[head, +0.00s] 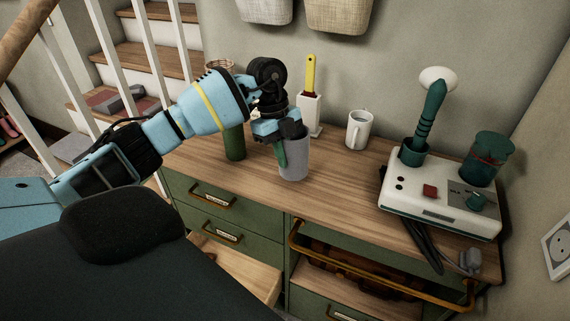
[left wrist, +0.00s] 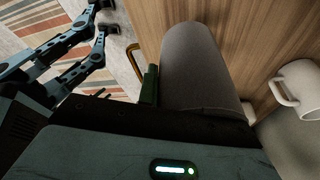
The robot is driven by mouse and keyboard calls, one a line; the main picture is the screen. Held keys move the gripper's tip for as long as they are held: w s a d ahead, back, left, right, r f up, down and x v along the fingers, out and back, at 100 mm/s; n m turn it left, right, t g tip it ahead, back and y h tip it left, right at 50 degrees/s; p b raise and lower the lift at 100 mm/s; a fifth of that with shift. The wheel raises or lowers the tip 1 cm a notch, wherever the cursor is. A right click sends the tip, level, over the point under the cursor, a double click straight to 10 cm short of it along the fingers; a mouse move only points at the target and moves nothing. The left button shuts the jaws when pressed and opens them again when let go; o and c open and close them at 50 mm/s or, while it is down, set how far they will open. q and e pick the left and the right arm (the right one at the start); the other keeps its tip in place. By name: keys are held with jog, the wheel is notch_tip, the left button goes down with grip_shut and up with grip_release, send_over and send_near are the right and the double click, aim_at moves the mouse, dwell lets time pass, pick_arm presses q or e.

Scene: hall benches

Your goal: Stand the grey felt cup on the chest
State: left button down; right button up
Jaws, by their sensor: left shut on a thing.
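The grey felt cup (head: 294,160) is upright at the front part of the chest's wooden top (head: 345,185). My left gripper (head: 281,135) is shut on the cup's wall near its rim, reaching in from the left. Whether the cup's base touches the top or hangs just above it, I cannot tell. In the left wrist view the cup (left wrist: 200,70) fills the middle, with the wood behind it. My right gripper (left wrist: 103,20) shows at the upper left of that view, over the floor, fingers apart and empty.
A dark green cylinder (head: 234,142) stands close left of the cup. Behind are a white holder (head: 310,115) with a yellow-handled tool and a white mug (head: 358,130). A white device (head: 440,205) fills the right end. Drawers below are partly open (head: 235,270).

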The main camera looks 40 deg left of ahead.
aim_at(288, 177)
pick_arm(q)
jog(key=shift+w, duration=0.1)
jog(key=shift+w+a, duration=0.1)
jog(key=shift+w, duration=0.1)
jog(key=shift+f, duration=1.8)
jog(key=c, duration=1.6)
grip_release()
jog(key=shift+f, duration=0.1)
jog(key=shift+o, duration=0.2)
jog(key=v, duration=1.2)
